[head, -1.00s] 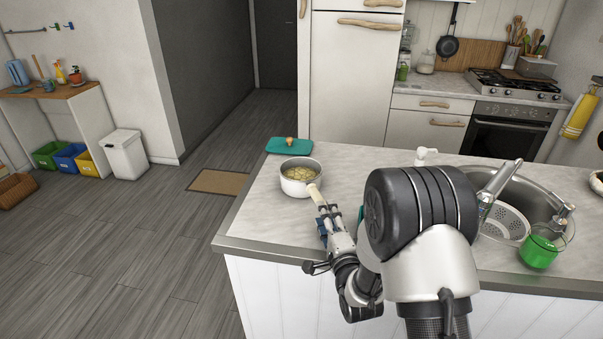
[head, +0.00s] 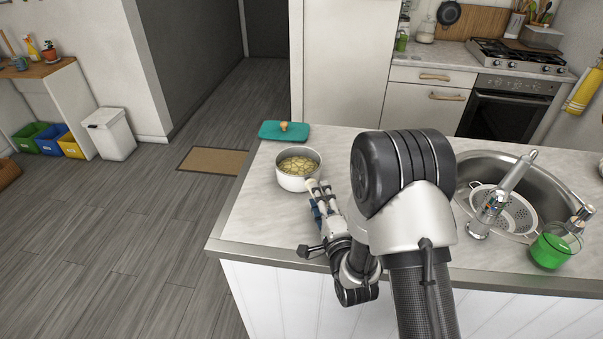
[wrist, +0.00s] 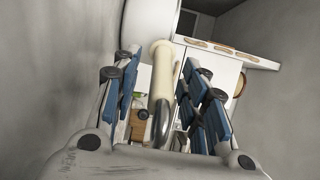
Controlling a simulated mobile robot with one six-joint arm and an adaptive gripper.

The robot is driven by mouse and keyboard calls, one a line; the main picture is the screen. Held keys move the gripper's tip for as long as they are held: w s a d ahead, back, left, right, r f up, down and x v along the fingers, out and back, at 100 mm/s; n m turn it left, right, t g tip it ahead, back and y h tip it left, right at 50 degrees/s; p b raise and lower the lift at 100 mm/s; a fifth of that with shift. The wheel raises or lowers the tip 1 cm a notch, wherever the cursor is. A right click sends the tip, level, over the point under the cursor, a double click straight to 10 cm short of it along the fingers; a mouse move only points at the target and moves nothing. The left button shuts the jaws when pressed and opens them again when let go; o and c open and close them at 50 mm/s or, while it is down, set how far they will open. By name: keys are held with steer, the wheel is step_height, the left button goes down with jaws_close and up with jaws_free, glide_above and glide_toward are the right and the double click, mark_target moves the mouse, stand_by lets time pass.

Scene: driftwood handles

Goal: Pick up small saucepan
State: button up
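The small saucepan (head: 294,183) is white, with pale yellowish pieces inside. It stands upright on the counter left of my arm. My gripper (head: 318,190) is right up against its near right side, reaching in along the handle. In the wrist view the cream handle (wrist: 163,75) with a metal end lies between my gripper's two blue-padded fingers (wrist: 165,92). The fingers are open on either side of it, with a visible gap on the left and a narrow one on the right. The white pan wall (wrist: 150,22) shows beyond. In the head view the gripper mostly hides the handle.
A teal board (head: 270,132) with a small wooden knob-like item (head: 284,126) lies behind the saucepan. To the right are the sink (head: 530,180), a colander (head: 505,212) and a green container (head: 550,250). The counter (head: 245,222) is clear left of my gripper.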

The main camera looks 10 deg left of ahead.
steer(key=shift+s+d, duration=0.1)
steer(key=shift+s, duration=0.05)
steer(key=shift+c, duration=0.4)
jaws_close()
steer(key=shift+r, duration=0.15)
